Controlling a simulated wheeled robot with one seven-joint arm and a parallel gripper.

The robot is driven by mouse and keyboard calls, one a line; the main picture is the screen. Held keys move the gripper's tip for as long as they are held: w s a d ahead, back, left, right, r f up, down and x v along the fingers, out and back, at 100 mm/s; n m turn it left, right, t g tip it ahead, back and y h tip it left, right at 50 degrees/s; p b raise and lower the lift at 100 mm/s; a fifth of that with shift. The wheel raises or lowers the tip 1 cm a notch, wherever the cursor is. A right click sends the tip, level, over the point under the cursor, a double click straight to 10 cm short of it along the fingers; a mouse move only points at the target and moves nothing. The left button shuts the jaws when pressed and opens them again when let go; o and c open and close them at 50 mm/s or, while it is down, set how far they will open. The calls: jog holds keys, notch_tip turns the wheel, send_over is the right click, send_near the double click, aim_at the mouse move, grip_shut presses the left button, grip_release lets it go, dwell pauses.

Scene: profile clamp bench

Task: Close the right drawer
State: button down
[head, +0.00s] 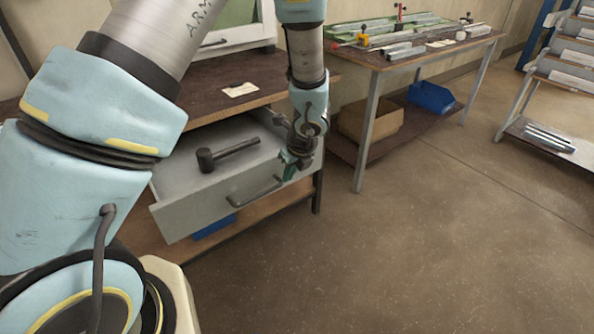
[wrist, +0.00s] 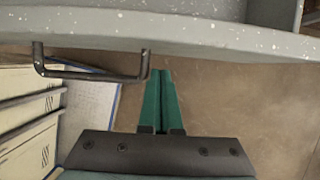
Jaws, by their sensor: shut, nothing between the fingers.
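The right drawer (head: 180,215) is a grey drawer under the dark bench top, pulled well out, with a black mallet (head: 225,154) lying inside. Its dark bar handle (head: 256,192) is on the front panel. In the wrist view the drawer's front edge (wrist: 220,35) runs across the top, and the handle (wrist: 92,75) is left of my fingers. My gripper (head: 287,172) is at the right part of the drawer front, pointing down. Its green fingers (wrist: 160,75) are shut and empty, close to the front panel; I cannot tell whether they touch it.
The bench top (head: 245,80) holds a white card (head: 240,90) and a cabinet behind. A blue bin (head: 214,228) sits on the shelf below the drawer. A second table (head: 375,63) with metal profiles stands to the right. The floor (head: 400,230) in front is clear.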

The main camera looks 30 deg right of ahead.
jog(key=shift+w+a, duration=0.1)
jog(key=shift+w, duration=0.75)
jog(key=shift+w, duration=0.1)
